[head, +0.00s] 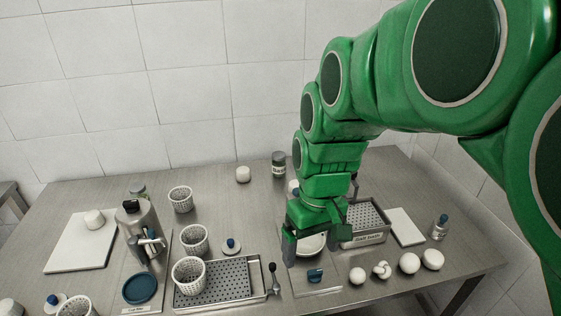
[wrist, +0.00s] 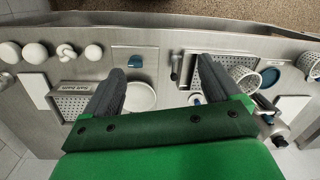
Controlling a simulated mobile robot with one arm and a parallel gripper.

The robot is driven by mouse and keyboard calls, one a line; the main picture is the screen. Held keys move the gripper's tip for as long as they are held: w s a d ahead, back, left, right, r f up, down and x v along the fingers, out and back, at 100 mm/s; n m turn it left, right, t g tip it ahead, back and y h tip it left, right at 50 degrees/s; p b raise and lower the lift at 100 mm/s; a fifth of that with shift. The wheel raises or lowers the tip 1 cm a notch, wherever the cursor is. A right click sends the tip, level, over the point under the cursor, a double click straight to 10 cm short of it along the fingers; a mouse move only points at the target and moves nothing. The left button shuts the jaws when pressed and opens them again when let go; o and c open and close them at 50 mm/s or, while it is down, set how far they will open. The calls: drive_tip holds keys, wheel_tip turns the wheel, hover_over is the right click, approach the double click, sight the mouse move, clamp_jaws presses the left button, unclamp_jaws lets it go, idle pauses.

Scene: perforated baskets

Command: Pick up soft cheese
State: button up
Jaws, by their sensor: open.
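Several white cheese-like pieces stand on the steel table, and I cannot tell for sure which is the soft cheese. At the front right are a small ball (head: 357,275), a knotted piece (head: 381,269) and two larger rounds (head: 409,263) (head: 433,259); they show at upper left in the wrist view (wrist: 35,52). A white cylinder (head: 243,174) stands at the back, and another round piece (head: 94,219) sits on the white board at left. My gripper (head: 312,252) is open and empty above a white dish (head: 313,244), left of the front-right pieces. Its fingers (wrist: 159,68) straddle the dish's area in the wrist view.
A perforated drain tray (head: 215,283) and several perforated baskets (head: 194,240) stand left of my gripper. A labelled tray (head: 366,220) and white board (head: 405,227) lie right. A steel jug (head: 139,232), dark jar (head: 279,164) and small bottle (head: 440,227) stand upright.

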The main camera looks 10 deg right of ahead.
drive_tip(key=w+n, duration=0.2)
drive_tip(key=w, duration=0.7)
drive_tip(key=n+t+y, duration=0.1)
drive_tip(key=n+t, duration=0.2)
drive_tip(key=n, duration=0.1)
hover_over(296, 183)
drive_tip(key=s+d, duration=0.1)
drive_tip(key=s, duration=0.1)
drive_tip(key=x, duration=0.4)
drive_tip(key=s+d+x, duration=0.1)
drive_tip(key=x, duration=0.3)
drive_tip(key=s+d+x, duration=0.1)
drive_tip(key=x, duration=0.4)
drive_tip(key=shift+w+d+f, duration=0.1)
drive_tip(key=shift+d+f, duration=0.1)
drive_tip(key=shift+f, duration=0.25)
drive_tip(key=shift+w+d+f, duration=0.15)
drive_tip(key=shift+w+f, duration=0.1)
drive_tip(key=shift+f, duration=0.1)
drive_tip(key=shift+a+x, duration=0.2)
drive_tip(key=shift+x, duration=3.55)
drive_tip(key=shift+s, duration=0.1)
drive_tip(key=c, duration=1.2)
drive_tip(key=shift+r, duration=0.1)
drive_tip(key=v, duration=0.3)
drive_tip(key=w+a+v, duration=0.1)
drive_tip(key=v, duration=0.6)
drive_tip(key=shift+w+a+r, duration=0.25)
drive_tip(key=shift+w+a, duration=0.05)
drive_tip(key=shift+w, duration=0.05)
